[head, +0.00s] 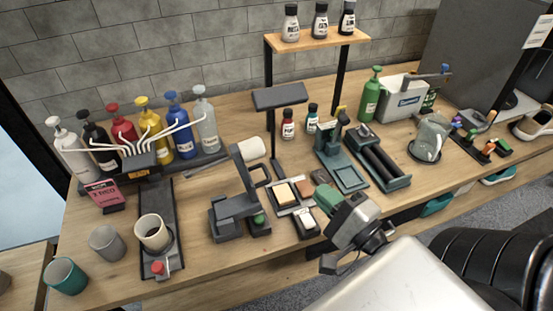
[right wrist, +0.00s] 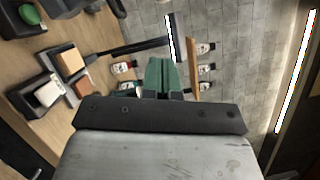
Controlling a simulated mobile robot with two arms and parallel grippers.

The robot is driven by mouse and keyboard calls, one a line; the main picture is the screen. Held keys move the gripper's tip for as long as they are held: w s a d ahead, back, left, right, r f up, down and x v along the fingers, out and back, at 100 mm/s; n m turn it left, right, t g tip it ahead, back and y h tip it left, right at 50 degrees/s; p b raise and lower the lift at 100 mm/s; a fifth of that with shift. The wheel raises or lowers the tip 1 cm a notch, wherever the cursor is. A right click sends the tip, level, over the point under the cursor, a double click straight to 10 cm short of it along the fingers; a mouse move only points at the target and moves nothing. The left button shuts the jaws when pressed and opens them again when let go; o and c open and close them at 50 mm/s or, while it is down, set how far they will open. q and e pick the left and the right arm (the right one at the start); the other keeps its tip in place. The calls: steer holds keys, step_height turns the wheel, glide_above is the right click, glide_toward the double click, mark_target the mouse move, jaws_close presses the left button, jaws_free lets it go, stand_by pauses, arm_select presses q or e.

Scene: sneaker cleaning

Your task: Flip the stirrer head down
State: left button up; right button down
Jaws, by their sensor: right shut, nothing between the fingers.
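The stirrer is a dark grey stand (head: 232,218) on the table's front middle. Its head (head: 243,170) is tilted up and back above the base, with a dark loop beside it. A green button (head: 259,219) sits at its right foot; a green button also shows at the top left in the right wrist view (right wrist: 28,14). My right gripper (head: 324,196) has green fingers, shut and empty. My left gripper is out of view.
A tray with sponge-like blocks (head: 285,193) lies between stirrer and gripper. A tilted dark panel on a post (head: 279,97) stands behind. A white cup (head: 152,232) stands on a dark stand to the left. Pump bottles (head: 182,130) line the back left.

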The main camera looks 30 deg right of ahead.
steer(key=w+a+r+p, duration=0.2)
steer(key=w+a+p, duration=0.2)
steer(key=w+p, duration=0.3)
steer(key=w, duration=0.3)
steer(key=shift+w, duration=0.4)
steer(key=shift+d, duration=0.1)
